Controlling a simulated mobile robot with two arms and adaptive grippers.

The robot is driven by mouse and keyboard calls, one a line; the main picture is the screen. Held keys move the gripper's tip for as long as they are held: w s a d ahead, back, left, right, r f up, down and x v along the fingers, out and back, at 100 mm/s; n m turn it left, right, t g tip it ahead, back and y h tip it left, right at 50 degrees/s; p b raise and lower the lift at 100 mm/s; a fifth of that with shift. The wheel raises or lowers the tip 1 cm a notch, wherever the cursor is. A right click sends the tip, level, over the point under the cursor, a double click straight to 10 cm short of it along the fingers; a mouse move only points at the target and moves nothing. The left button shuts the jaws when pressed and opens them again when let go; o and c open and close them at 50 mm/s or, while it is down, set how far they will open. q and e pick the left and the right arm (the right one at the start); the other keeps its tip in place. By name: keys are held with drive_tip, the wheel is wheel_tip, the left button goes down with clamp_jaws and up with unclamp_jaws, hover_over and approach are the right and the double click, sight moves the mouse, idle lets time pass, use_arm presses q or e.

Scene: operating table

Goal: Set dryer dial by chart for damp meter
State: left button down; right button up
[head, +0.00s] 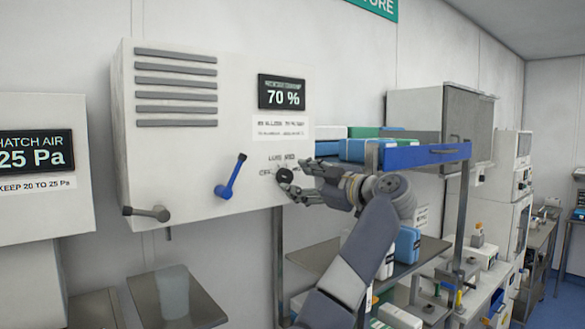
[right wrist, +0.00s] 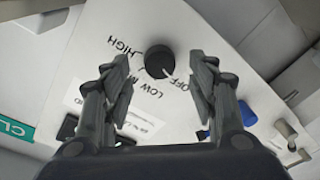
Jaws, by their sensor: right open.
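The dryer (head: 190,120) is a white wall box. Its black dial (head: 285,175) is at the lower right of the front, and it also shows in the right wrist view (right wrist: 157,60). Labels OFF, LOW, one starting with M, and HIGH ring the dial; its white mark points toward OFF. The meter display (head: 282,92) reads 70 %. A printed notice (head: 281,128) below it is too small to read surely. My right gripper (head: 298,181) is open, with its fingers on either side of the dial, apart from it in the right wrist view (right wrist: 162,75). My left gripper is out of view.
A blue lever (head: 231,178) and a grey lever (head: 147,213) are on the box front, left of the dial. A blue-edged shelf (head: 425,155) with boxes stands right of the dryer, behind my arm. A hatch-air display (head: 35,150) reads 25 Pa.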

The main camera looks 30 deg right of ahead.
sight(288, 178)
drive_tip(key=shift+w+a+p, duration=0.15)
drive_tip(key=shift+w+p, duration=0.2)
drive_tip(key=shift+w, duration=0.45)
drive_tip(key=shift+w+a+p, duration=0.1)
drive_tip(key=shift+w+p, duration=0.25)
drive_tip(key=shift+w, duration=0.45)
